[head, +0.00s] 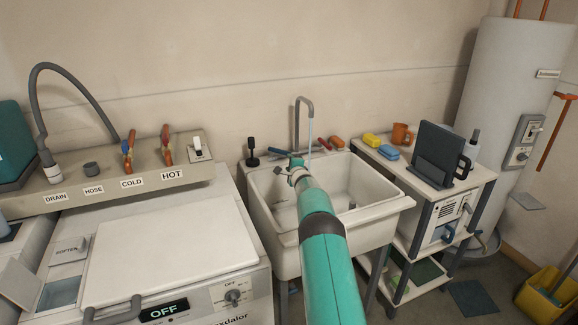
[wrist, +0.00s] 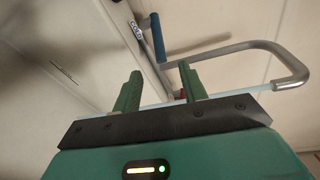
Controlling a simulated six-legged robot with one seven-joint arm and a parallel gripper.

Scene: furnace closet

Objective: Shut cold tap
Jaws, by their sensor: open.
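The cold tap's blue lever (wrist: 157,36) is in the wrist view, beside a small label (wrist: 137,30) that seems to read COLD. It lies beyond my gripper's fingertips (wrist: 160,72), apart from them. My gripper is open with nothing visible between its fingers. In the head view, my gripper (head: 296,166) is over the sink's back left and hides most of the cold lever. The grey spout (head: 298,115) rises behind the sink (head: 262,208), also showing in the wrist view (wrist: 255,44). A thin water stream (head: 310,128) falls from it. A red lever (head: 325,143) is at the spout's right.
A black upright item (head: 252,150) stands left of the spout. A washer (head: 170,250) is at left, a loaded shelf unit (head: 463,180) at right. Valves labelled COLD (head: 129,150) and HOT (head: 167,145) are above the washer.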

